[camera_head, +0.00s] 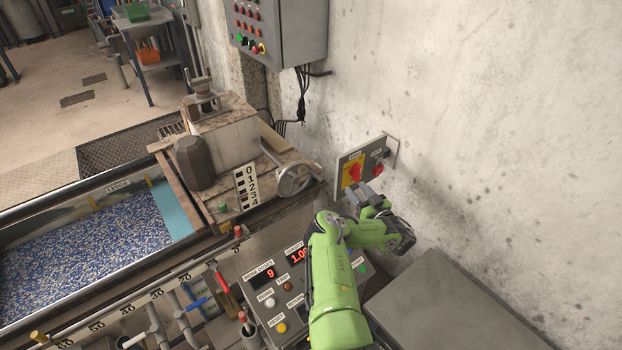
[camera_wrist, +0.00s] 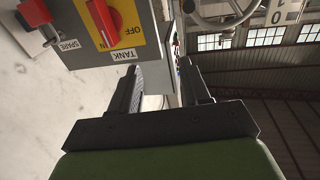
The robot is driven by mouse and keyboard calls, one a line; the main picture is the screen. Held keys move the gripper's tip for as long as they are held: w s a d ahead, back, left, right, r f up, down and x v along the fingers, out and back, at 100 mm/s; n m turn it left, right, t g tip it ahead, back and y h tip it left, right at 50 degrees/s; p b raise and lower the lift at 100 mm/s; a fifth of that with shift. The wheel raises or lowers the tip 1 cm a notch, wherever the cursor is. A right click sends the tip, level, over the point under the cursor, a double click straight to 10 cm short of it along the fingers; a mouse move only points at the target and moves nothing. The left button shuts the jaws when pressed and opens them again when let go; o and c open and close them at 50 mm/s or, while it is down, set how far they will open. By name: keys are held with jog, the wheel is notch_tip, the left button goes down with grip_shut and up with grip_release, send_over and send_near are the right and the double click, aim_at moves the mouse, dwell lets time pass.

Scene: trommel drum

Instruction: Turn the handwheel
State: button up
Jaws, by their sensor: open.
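The handwheel (camera_head: 295,179) is a grey metal wheel on the right side of the machine housing, beside the 0-to-4 scale plate (camera_head: 247,187). Part of the handwheel rim (camera_wrist: 222,22) also shows upside down at the top of the wrist view. My gripper (camera_head: 362,195) is right of the handwheel and apart from it, in front of the wall switch box. In the wrist view my gripper (camera_wrist: 165,85) has its two dark fingers spread, with nothing between them.
The wall switch box (camera_head: 361,168) with a red switch on a yellow plate is close to my gripper. A control panel (camera_head: 282,285) with red displays lies below the handwheel. A grey cabinet top (camera_head: 455,305) stands at the lower right. A trough of blue-white granules (camera_head: 95,250) lies left.

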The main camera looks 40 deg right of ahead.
aim_at(324, 183)
jog(key=a+f+n+y+b, duration=0.1)
jog(key=a+f+y+b, duration=0.15)
jog(key=f, duration=0.25)
jog(key=shift+y, duration=0.25)
jog(key=w+b, duration=0.2)
jog(key=w, duration=0.2)
jog(key=w+b, duration=0.2)
jog(key=w, duration=0.3)
jog(key=w+b, duration=0.2)
jog(key=w, duration=0.2)
jog(key=shift+w+d+r, duration=0.25)
jog(key=shift+d+r, duration=0.05)
jog(key=shift+w+r, duration=0.15)
jog(key=shift+w, duration=0.3)
grip_shut()
